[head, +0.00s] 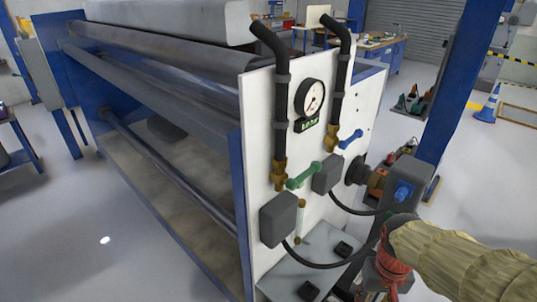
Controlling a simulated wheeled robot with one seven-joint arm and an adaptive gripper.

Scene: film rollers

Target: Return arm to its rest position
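My arm, in a tan fabric sleeve (465,265), reaches in from the lower right in the head view. At its end is a red and dark part that looks like my gripper (391,268), pointing down in front of the machine's right end. Its fingers are too small and blurred to tell whether they are open or shut, and I see no object clearly held. The arm's end appears close to the grey motor box (412,178) and the black cable, but I cannot tell whether they touch.
A white panel (262,130) carries a round gauge (309,98), black pipes, brass valves, a green handle (303,176) and a blue handle (351,139). Long rollers (160,48) run back left in a blue frame. A blue post (458,85) stands right. Open floor lies at left.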

